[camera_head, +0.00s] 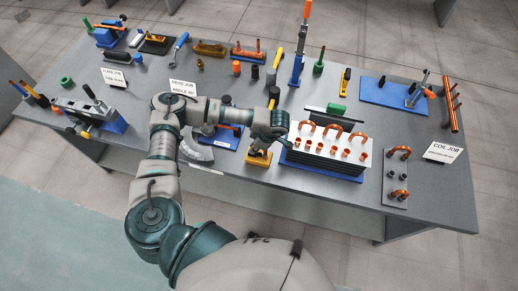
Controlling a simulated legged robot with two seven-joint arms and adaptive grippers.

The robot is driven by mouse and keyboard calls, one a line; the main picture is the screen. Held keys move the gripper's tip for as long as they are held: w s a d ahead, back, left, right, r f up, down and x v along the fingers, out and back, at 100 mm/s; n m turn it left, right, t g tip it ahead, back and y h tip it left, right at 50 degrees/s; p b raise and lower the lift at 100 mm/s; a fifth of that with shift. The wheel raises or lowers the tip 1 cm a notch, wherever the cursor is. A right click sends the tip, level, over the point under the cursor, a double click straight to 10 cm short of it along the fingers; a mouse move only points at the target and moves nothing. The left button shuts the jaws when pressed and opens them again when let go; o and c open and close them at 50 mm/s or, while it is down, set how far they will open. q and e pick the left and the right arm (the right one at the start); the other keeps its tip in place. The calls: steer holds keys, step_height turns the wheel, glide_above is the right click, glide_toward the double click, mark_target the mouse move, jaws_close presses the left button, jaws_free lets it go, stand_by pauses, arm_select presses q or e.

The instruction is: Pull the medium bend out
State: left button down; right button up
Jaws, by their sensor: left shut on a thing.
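Several copper bends stand as orange arches along the back row of a white-topped rack (327,155). They include a left bend (307,126), a middle bend (333,127) and a right bend (358,135). I cannot tell for sure which one is the medium bend. My left gripper (284,134) is at the rack's left end, close beside the left bend. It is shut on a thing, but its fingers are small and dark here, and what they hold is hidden. My right gripper is not in view.
Short copper tubes stand along the rack's front row. A yellow block (258,158) sits just below my left gripper. A grey plate (396,178) with more copper bends lies to the right, near a "COIL JOB" card (444,152). Tools crowd the table's back edge.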

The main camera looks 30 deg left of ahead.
arm_select(q)
steer(key=shift+r, duration=0.6)
stand_by(0.4)
steer(key=shift+r+p, duration=0.15)
steer(key=shift+p, duration=0.2)
steer(key=shift+r+p, duration=2.25)
steer(key=shift+r, duration=1.75)
